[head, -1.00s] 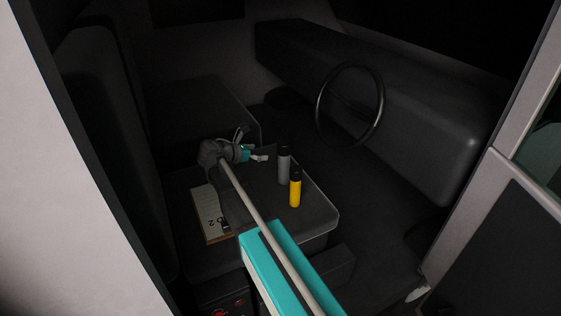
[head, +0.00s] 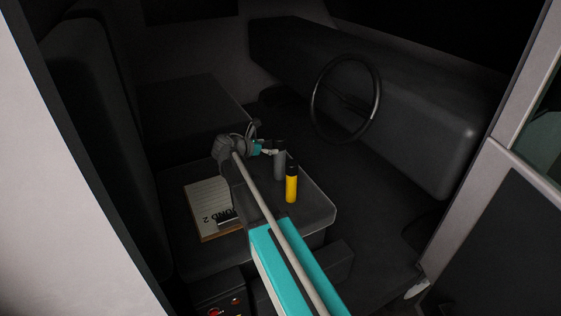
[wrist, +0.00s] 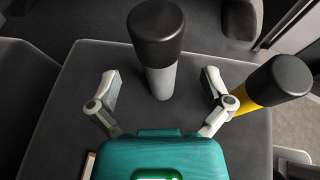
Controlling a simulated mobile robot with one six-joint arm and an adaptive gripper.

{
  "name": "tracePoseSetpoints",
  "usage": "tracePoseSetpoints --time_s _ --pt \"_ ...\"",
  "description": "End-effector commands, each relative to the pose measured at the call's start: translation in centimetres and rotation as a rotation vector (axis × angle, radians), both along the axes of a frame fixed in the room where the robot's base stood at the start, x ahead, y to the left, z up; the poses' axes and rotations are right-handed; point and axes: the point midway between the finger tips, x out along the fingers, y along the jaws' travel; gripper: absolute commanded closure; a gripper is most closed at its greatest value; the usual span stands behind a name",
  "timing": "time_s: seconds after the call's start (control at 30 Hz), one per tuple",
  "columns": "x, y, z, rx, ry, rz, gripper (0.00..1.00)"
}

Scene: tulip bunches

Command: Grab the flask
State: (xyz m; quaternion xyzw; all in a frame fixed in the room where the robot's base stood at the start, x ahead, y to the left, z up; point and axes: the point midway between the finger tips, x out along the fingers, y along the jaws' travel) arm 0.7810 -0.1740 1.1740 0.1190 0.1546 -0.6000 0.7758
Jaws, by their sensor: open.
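A grey flask with a black cap (head: 279,166) stands upright on the dark seat-like box. In the wrist view the grey flask (wrist: 160,83) shows between and slightly beyond my two spread fingertips. My gripper (head: 267,150) is open beside the grey flask, with nothing held; whether a finger touches it I cannot tell. A yellow flask with a black cap (head: 291,188) stands upright close by, nearer the head camera. In the wrist view the yellow flask (wrist: 243,98) is just right of my right finger, partly hidden by it.
The dark box top (head: 316,207) carries both flasks and a clipboard with paper (head: 203,205) at left. A steering wheel (head: 346,97) and dashboard lie beyond to the right. A pale door frame (head: 470,195) stands at right. The box top right of the yellow flask is clear.

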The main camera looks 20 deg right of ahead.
Motion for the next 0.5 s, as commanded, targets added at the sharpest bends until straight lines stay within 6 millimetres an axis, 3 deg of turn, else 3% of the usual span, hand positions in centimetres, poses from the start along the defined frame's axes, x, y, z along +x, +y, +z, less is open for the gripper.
tracePoseSetpoints --time_s 0.5 --pt "0.24 -0.68 -0.35 0.000 -0.001 0.002 0.00"
